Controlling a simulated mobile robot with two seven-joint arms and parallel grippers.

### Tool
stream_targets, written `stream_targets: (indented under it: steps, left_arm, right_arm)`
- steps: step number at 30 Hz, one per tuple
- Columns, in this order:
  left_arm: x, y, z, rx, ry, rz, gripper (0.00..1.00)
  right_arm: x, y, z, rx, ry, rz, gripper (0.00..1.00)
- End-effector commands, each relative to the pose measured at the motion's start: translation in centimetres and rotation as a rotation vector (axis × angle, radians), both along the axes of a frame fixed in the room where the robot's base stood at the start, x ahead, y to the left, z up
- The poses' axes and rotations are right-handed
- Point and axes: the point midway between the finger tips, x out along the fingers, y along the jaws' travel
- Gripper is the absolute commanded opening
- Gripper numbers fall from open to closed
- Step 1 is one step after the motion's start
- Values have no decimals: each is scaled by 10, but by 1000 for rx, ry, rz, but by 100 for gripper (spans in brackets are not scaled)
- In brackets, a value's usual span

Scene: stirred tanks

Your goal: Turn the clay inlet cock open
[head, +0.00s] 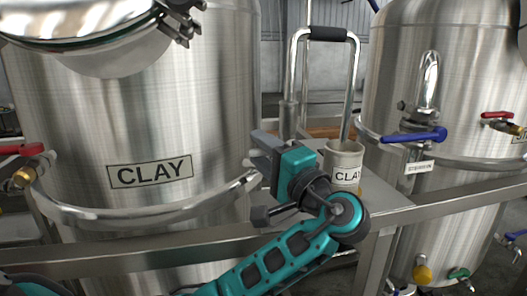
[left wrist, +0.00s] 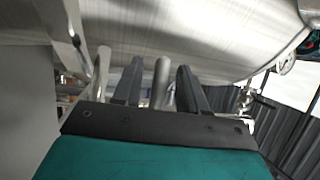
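The steel tank labelled CLAY (head: 215,110) fills the left of the head view. A cock with a red handle (head: 20,149) and brass body sits at its left edge; I cannot tell if this is the clay inlet cock. My left gripper (head: 258,152) is at the tank's right side, away from that red handle. In the left wrist view its two dark fingers (left wrist: 155,88) are apart, with a pale metal rod (left wrist: 161,75) showing between them. I cannot tell whether they touch it. My right gripper is not in view.
A CLAY mug (head: 343,165) stands on a steel shelf (head: 385,203) just right of my gripper. A bent steel pipe (head: 293,75) rises behind it. A second tank (head: 450,60) at the right has a blue-handled tap (head: 414,136). A steel rail (head: 140,252) crosses in front.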

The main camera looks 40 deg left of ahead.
Motion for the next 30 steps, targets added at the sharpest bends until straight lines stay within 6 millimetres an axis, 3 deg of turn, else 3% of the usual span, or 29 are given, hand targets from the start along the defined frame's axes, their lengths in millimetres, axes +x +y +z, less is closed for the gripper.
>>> stream_targets:
  steps: [13,30]
  left_arm:
    - [0,0,0,0,1,0,0]
    - [0,-1,-3,-15,-13,-1,0]
  right_arm:
    - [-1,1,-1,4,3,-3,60]
    - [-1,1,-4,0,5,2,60]
